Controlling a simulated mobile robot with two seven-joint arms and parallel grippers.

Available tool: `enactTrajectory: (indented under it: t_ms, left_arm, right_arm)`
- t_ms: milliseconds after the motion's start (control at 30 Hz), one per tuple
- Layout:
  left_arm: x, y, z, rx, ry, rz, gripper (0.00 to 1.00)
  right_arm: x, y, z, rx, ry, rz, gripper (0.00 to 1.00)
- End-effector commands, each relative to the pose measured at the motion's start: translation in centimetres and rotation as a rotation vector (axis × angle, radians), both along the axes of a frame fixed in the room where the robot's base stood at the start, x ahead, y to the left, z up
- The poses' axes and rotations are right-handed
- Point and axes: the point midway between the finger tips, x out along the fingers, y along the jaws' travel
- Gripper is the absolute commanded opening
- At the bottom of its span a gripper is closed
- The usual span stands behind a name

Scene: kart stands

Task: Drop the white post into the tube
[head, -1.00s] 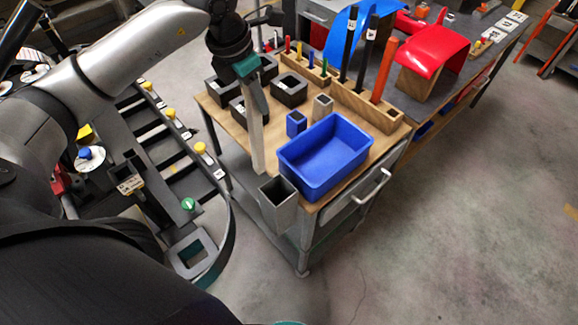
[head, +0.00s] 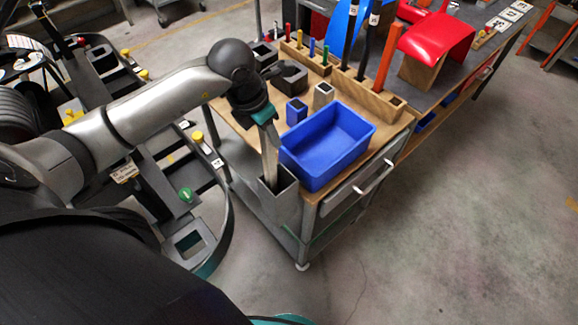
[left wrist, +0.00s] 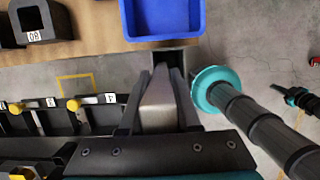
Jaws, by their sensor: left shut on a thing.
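My left gripper (head: 265,117) is shut on the white post (head: 269,150), which looks pale grey and hangs nearly upright below the fingers. The square grey tube (head: 286,213) is fixed at the near left corner of the cart, open at the top. The post's lower end appears to be just inside the tube's mouth. In the left wrist view the post (left wrist: 160,104) runs between the fingers toward the dark tube opening (left wrist: 172,56), and its far end overlaps that opening. How deep it sits is hard to tell. I cannot make out my right gripper.
A blue bin (head: 328,147) stands on the cart top close beside the tube. Small blue and beige blocks, dark holders and a wooden rack (head: 368,95) with rods are behind. The kart frame (head: 180,190) lies left. The floor (head: 450,220) at right is clear.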

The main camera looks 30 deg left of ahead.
Motion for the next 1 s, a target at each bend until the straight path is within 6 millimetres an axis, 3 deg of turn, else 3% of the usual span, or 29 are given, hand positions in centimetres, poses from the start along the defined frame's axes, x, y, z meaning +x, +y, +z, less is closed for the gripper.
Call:
enactTrajectory:
  t_ms: [267,633,1000]
  left_arm:
    - [0.1,0.0,-1.5,-0.002,-0.004,0.0,0.0]
    - [0.1,0.0,-5.7,-0.002,-0.004,0.001,0.0]
    - [0.1,0.0,-6.2,-0.001,-0.004,0.0,0.0]
  right_arm:
    - [0.0,0.0,-1.1,0.0,0.001,0.0,0.0]
    - [-0.1,0.0,-4.1,0.0,0.002,0.0,0.0]
    - [-0.1,0.0,-4.4,0.001,0.002,0.0,0.0]
